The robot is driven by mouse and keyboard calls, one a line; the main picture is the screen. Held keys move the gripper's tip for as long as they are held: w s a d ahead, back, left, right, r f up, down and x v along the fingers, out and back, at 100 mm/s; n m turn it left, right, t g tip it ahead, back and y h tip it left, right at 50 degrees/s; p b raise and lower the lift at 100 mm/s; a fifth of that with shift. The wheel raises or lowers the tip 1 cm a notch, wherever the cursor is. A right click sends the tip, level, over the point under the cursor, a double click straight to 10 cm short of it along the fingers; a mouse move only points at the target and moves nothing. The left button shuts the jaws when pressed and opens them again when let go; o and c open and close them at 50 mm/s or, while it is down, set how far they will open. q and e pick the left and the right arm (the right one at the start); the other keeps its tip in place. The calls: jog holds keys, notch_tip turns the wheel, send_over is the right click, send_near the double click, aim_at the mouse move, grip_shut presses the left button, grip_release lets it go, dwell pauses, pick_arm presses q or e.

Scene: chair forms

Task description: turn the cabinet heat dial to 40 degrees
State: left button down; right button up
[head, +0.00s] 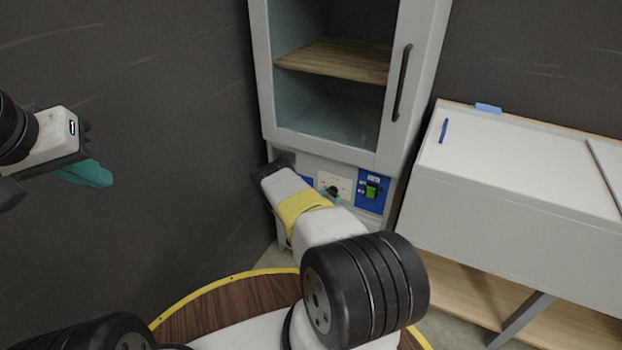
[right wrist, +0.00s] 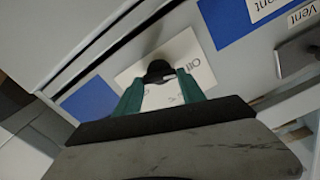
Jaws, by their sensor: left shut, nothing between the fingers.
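The heat dial is a black knob (head: 332,191) on a white plate, low on the cabinet's front below the glass door. In the right wrist view the dial (right wrist: 158,72) sits at the tips of my right gripper (right wrist: 161,80), one teal finger on each side. The fingers stand apart by about the dial's width; I cannot tell whether they touch it. Part of a printed number shows on the plate (right wrist: 195,58) beside the dial; the full scale and pointer are hidden. My left gripper (head: 97,175) is shut and empty at the left, far from the cabinet.
The cabinet door (head: 350,150) is closed, with a dark handle (head: 402,82). A blue panel with a green switch (head: 372,190) sits right of the dial. A white-topped bench (head: 520,165) holding a blue pen (head: 443,130) stands at right. A dark wall fills the left.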

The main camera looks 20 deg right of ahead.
jog(key=c, duration=0.6)
jog(key=shift+c, duration=0.2)
